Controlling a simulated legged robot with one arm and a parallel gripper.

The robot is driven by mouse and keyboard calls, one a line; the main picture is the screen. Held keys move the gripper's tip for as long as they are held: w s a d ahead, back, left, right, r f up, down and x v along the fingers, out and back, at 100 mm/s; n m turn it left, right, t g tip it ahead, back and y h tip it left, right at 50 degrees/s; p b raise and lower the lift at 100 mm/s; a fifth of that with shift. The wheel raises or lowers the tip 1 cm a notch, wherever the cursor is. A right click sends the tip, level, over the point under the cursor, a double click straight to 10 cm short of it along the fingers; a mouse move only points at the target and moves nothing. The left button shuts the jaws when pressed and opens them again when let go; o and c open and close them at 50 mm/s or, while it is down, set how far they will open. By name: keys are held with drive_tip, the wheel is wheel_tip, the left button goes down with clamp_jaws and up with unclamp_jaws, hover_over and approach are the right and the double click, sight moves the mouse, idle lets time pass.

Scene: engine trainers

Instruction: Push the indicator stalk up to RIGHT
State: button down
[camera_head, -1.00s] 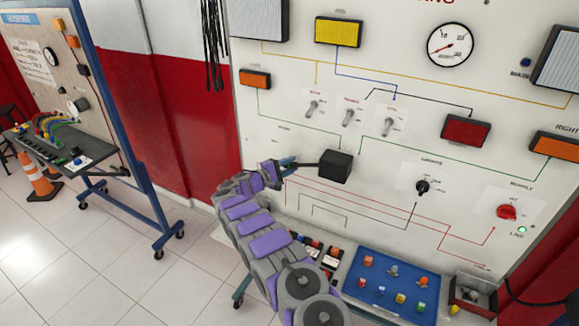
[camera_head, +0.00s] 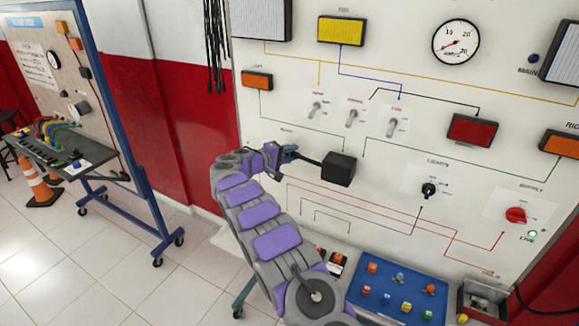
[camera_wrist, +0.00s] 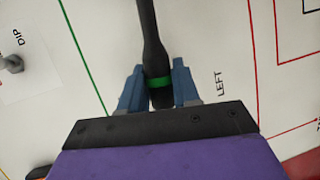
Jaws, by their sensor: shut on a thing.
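The indicator stalk (camera_head: 309,160) is a thin black lever that reaches left from a black box (camera_head: 338,170) on the white panel. Its outer end sits higher than its end at the box. My gripper (camera_head: 289,152) is at the outer end with its blue fingers closed around it. In the wrist view, the black stalk (camera_wrist: 151,40) with a green band runs between the fingers of my gripper (camera_wrist: 158,88). The word LEFT is printed on the panel just right of the fingers there.
Toggle switches (camera_head: 353,118) stand above the box, and a black rotary knob (camera_head: 428,190) is to its right. A blue tray (camera_head: 350,290) with coloured parts lies below. A blue-framed stand (camera_head: 140,190) is at the left, with open floor between.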

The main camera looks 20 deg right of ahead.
drive_tip(key=shift+s+d+r+m+y+b, duration=0.25)
drive_tip(key=shift+r+m+b, duration=0.25)
drive_tip(key=shift+r+b, duration=0.25)
drive_tip(key=shift+s+r+m+y+b, duration=0.1)
drive_tip(key=shift+r+m+y+b, duration=0.35)
drive_tip(key=shift+r, duration=0.4)
drive_tip(key=c, duration=0.9)
unclamp_jaws()
drive_tip(key=shift+r, duration=0.1)
drive_tip(key=v, duration=0.5)
drive_tip(key=p+v, duration=0.1)
drive_tip(key=v, duration=0.5)
drive_tip(key=p+v, duration=0.1)
drive_tip(key=v, duration=0.5)
drive_tip(key=shift+s+a+f, duration=0.2)
drive_tip(key=shift+a+f, duration=0.05)
drive_tip(key=shift+f, duration=0.05)
